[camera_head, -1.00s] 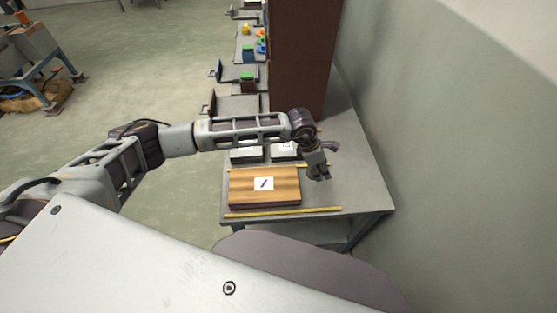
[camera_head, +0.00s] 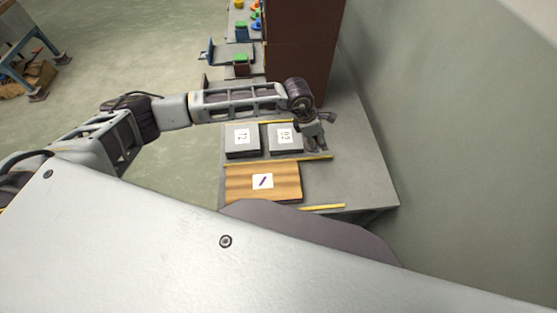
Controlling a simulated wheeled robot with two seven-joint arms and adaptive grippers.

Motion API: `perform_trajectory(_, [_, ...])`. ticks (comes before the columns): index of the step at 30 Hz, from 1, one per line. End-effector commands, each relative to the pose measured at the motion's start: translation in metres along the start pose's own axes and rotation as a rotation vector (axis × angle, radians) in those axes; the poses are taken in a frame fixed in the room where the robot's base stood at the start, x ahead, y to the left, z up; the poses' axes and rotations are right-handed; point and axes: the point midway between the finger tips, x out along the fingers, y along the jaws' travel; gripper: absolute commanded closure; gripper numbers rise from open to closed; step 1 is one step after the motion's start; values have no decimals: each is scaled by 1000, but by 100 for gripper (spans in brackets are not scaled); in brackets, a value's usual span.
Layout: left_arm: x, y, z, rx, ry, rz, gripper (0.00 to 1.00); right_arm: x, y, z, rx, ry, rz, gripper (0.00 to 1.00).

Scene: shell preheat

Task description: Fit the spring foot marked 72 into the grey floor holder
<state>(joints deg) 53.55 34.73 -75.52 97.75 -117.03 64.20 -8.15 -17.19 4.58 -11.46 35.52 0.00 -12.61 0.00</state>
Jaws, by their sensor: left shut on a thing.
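Two flat dark grey blocks lie side by side on the table. The left block (camera_head: 243,150) has a white label that seems to read 72. The right block (camera_head: 285,148) has a label that seems to end in 2; its first figure is unclear. My left gripper (camera_head: 317,147) is low over the table, just right of the right block. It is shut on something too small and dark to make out. I cannot tell whether it touches the right block. I cannot identify the grey floor holder. My right gripper is not in view.
A wooden board (camera_head: 283,176) with a slash-marked label lies nearer me, between yellow strips. A tall brown cabinet (camera_head: 303,45) stands behind the gripper. The grey table (camera_head: 360,178) is clear on the right, and a wall (camera_head: 460,130) rises beyond it.

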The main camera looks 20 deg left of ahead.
Motion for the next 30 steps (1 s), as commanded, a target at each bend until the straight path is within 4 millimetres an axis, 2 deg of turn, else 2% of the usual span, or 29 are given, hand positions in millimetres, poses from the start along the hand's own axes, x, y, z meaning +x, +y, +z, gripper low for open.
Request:
perform_trajectory(8, [2,0,0,0,-1,0,81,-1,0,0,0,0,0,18])
perform_trajectory(22, [51,0,-21,-1,0,-1,81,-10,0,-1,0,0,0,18])
perform_trajectory(30, [58,0,-23,0,-2,0,81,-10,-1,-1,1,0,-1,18])
